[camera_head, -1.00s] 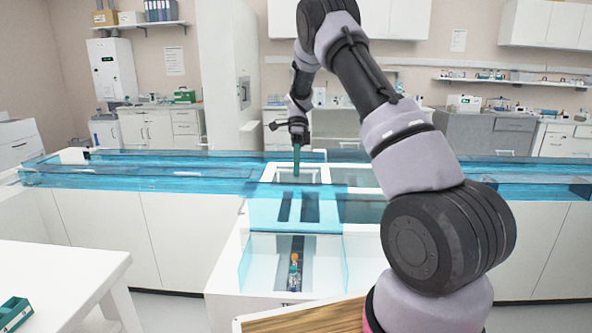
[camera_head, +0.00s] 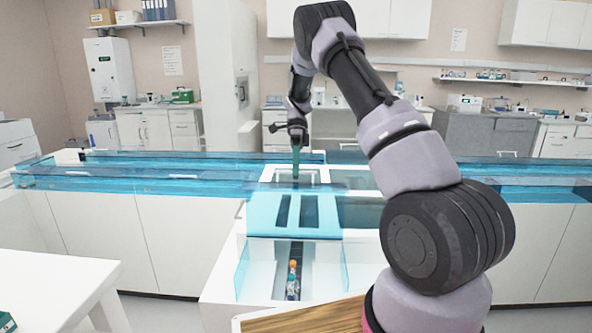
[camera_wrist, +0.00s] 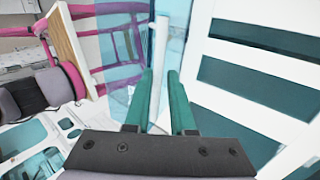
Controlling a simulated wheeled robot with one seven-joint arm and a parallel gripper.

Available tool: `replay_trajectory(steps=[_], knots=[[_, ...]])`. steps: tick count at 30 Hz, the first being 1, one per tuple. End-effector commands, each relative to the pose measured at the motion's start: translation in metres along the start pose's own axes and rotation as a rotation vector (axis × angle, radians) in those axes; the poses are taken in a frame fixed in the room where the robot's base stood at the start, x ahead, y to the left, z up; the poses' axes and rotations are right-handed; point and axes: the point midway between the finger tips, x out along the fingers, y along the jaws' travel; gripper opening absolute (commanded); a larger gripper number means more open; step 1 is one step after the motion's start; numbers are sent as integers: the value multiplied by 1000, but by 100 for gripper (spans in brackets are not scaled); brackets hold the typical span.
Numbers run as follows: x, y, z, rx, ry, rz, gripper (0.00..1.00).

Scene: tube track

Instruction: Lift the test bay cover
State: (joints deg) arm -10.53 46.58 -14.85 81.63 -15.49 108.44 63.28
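The test bay cover (camera_head: 262,208) is a see-through blue panel on the white bench, directly below my gripper in the head view. In the wrist view a blue see-through panel (camera_wrist: 116,55) lies left of the fingers. My gripper (camera_wrist: 160,78) has two green fingers pointing down, one on each side of an upright white bar (camera_wrist: 160,45). The bar fills the gap near the fingertips, so they look closed on it. My gripper (camera_head: 295,172) looks small in the head view, and its contact with the bar is hidden there.
An orange-capped tube (camera_head: 293,272) stands in a dark slot at the bay's front. Long blue covered channels (camera_head: 140,180) run along the bench on both sides. A white table (camera_head: 50,285) stands at the lower left. White floor shows between table and bench.

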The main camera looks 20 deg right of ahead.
Motion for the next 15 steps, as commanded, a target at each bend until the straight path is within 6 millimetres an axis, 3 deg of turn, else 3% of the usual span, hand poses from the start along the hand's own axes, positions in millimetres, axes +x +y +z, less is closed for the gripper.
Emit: replay_trajectory(steps=[11,15], knots=[[-1,0,0,2,-1,1,45],[-13,0,0,1,-1,0,45]])
